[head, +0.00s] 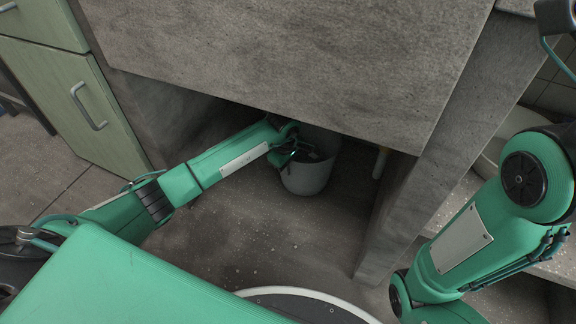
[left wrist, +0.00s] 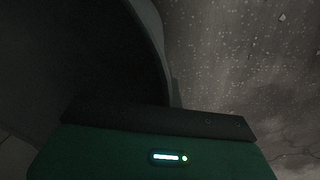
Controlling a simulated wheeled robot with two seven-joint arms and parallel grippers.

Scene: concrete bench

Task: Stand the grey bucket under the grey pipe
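The grey bucket (head: 306,180) stands upright on the floor under the concrete bench, in the shadow of its front slab. My left gripper (head: 306,155) is at the bucket's rim, with its fingers over or in the mouth. In the left wrist view the bucket's curved wall (left wrist: 152,45) runs down behind the dark bar of my gripper. The fingertips are hidden there, so I cannot tell whether they close on the rim. I cannot make out a grey pipe; the bench slab covers the space above the bucket.
The concrete bench front (head: 300,60) hangs low over the opening. A concrete leg (head: 395,215) bounds it on the right. A small pale yellow upright thing (head: 380,163) shows behind that leg. A green drawer cabinet (head: 75,105) stands at left. The floor before the bucket is clear.

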